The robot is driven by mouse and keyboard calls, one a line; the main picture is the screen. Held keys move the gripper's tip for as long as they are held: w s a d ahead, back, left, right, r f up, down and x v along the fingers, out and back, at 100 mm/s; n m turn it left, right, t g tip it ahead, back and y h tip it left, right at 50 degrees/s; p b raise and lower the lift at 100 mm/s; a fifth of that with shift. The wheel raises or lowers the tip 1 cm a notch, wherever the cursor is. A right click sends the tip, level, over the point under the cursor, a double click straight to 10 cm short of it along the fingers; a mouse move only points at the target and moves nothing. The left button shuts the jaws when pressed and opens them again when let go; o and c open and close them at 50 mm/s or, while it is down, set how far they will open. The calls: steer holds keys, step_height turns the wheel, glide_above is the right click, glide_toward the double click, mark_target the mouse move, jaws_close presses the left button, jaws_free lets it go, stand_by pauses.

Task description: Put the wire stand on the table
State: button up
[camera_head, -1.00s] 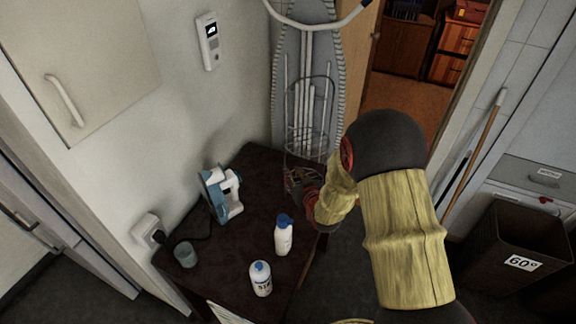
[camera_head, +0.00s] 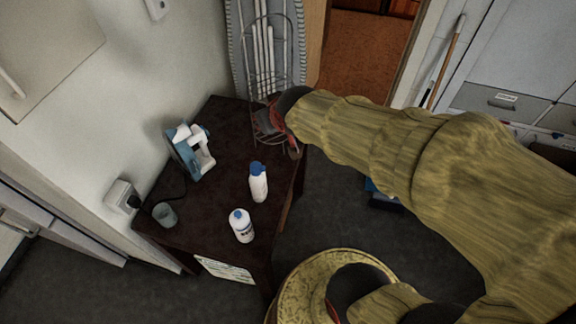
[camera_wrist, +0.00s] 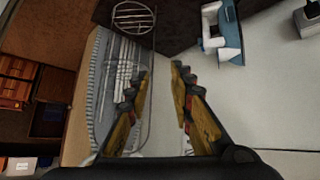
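The wire stand (camera_head: 291,66) is a tall, thin frame with a rounded top. It appears upright at the back right corner of the dark table (camera_head: 217,150), in front of the ironing board. In the wrist view its round ring end (camera_wrist: 132,17) lies over the dark tabletop, and a long wire runs down past the fingers. My gripper (camera_wrist: 160,78) is open, its two fingers well apart and nothing clamped between them. In the head view my gripper (camera_head: 272,118) is at the stand's lower part and partly hides it; whether it touches cannot be told.
A blue and white iron (camera_head: 191,151), two white bottles with blue caps (camera_head: 258,182) (camera_head: 241,226) and a grey cup (camera_head: 165,214) stand on the table. The ironing board (camera_head: 238,45) leans behind. The table's middle is mostly clear.

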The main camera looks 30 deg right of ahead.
steer(key=s+a+r+g, duration=0.1)
steer(key=s+a+r, duration=0.1)
steer(key=s, duration=0.7)
steer(key=s+a+r+g+y, duration=0.1)
steer(key=s+a+r+g, duration=0.1)
steer(key=s, duration=0.7)
steer(key=shift+s+a, duration=0.2)
steer(key=shift+s, duration=0.1)
